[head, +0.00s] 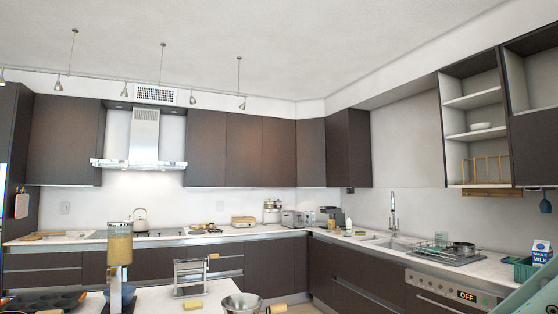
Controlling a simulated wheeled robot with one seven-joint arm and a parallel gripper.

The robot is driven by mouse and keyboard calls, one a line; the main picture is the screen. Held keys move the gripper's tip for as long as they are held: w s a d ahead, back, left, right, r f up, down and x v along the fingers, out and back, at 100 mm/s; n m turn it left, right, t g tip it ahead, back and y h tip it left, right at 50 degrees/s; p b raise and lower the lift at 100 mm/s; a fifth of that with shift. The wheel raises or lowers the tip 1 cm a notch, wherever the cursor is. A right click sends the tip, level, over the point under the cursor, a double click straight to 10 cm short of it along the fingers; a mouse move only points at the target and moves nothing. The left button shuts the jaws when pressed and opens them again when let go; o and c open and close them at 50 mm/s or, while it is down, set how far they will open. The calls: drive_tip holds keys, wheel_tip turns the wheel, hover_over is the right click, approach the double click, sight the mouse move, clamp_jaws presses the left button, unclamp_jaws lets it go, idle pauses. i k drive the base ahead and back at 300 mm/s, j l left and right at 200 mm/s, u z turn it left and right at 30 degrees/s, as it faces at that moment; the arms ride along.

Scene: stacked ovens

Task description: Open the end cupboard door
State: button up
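Dark brown wall cupboards line the back wall, all with doors shut. One cupboard (67,140) is left of the range hood, and a row (243,150) runs right of it to the corner. The row ends on the right in a cupboard (347,148) beside the bare wall above the sink. At far right an open-fronted shelf unit (446,130) adjoins another dark cupboard panel (535,147), cut by the picture edge. I cannot tell for certain which is the end cupboard. My gripper is not in view.
An island worktop (152,297) in front carries a blender-like appliance (119,255), a metal rack (190,278) and a bowl (241,304). The sink counter (495,268) on the right holds a dish rack (447,253) and a milk carton (541,251). A pale green shape fills the lower right corner.

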sight(277, 134)
drive_tip(key=i+l+z, duration=1.25)
drive_tip(key=i+l+u, duration=0.1)
drive_tip(key=i+u, duration=0.15)
drive_tip(key=i+l+u, duration=0.2)
drive_tip(key=i, duration=0.25)
drive_tip(key=i+j+u, duration=0.2)
drive_tip(key=i+u, duration=0.15)
drive_tip(key=i, duration=0.15)
drive_tip(key=i+u, duration=0.4)
drive_tip(key=i, duration=0.15)
drive_tip(key=i+l+u, duration=0.1)
drive_tip(key=i+u, duration=0.25)
drive_tip(key=i, duration=0.2)
drive_tip(key=i+j+u, duration=0.1)
drive_tip(key=i, duration=0.7)
drive_tip(key=i+u, duration=0.15)
drive_tip(key=i, duration=0.6)
drive_tip(key=i+u, duration=0.1)
drive_tip(key=i, duration=0.7)
drive_tip(key=i+u, duration=0.1)
drive_tip(key=i, duration=0.65)
drive_tip(key=i+l+u, duration=0.15)
drive_tip(key=i, duration=0.65)
drive_tip(key=i+u, duration=0.15)
drive_tip(key=i, duration=0.8)
drive_tip(key=i+j+z, duration=0.25)
drive_tip(key=i+z, duration=0.25)
drive_tip(key=i+j+z, duration=0.45)
